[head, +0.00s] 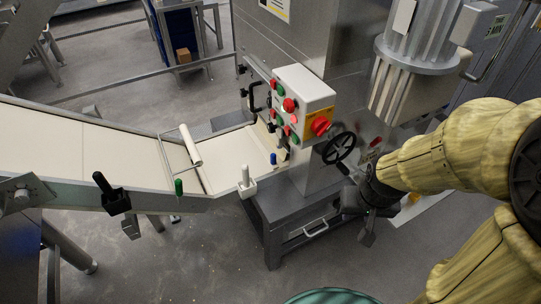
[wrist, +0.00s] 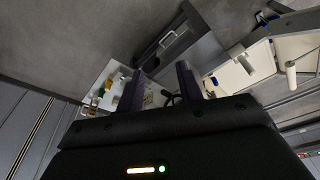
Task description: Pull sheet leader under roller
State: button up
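A pale cream sheet or belt (head: 85,145) runs down the sloped conveyor from the left and onto a flatter section (head: 228,155) at the machine. I cannot tell the sheet's leader from the belt. A white roller (head: 190,145) in a wire frame lies across the conveyor where the slope changes. It also shows at the right in the wrist view (wrist: 291,75). My gripper (head: 368,222) is right of the machine's front, well away from the roller and sheet. In the wrist view its two fingers (wrist: 160,88) are apart, with nothing seen held between them.
A control box (head: 305,97) with red and green buttons and a black handwheel (head: 339,148) stand between my gripper and the conveyor. A white-based handle (head: 246,182) and a black knob (head: 112,195) line the conveyor's near edge. A grey base cabinet (head: 300,215) stands below; open floor lies in front.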

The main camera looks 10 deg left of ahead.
jog(key=shift+o, duration=1)
jog(key=n+t+y+b, duration=0.6)
jog(key=t+b, duration=0.8)
jog(key=b, duration=0.6)
send_near(275, 158)
jog(key=s+d+m+y, duration=0.1)
jog(key=s+d, duration=0.1)
jog(key=s, duration=0.3)
jog(key=shift+s+d, duration=0.25)
jog(key=shift+s, duration=0.05)
jog(key=shift+w+r, duration=0.1)
jog(key=b+x, duration=0.1)
jog(key=x, duration=1.6)
jog(key=shift+a+b, duration=0.15)
jog(key=shift+b, duration=0.2)
jog(key=shift+w, duration=0.1)
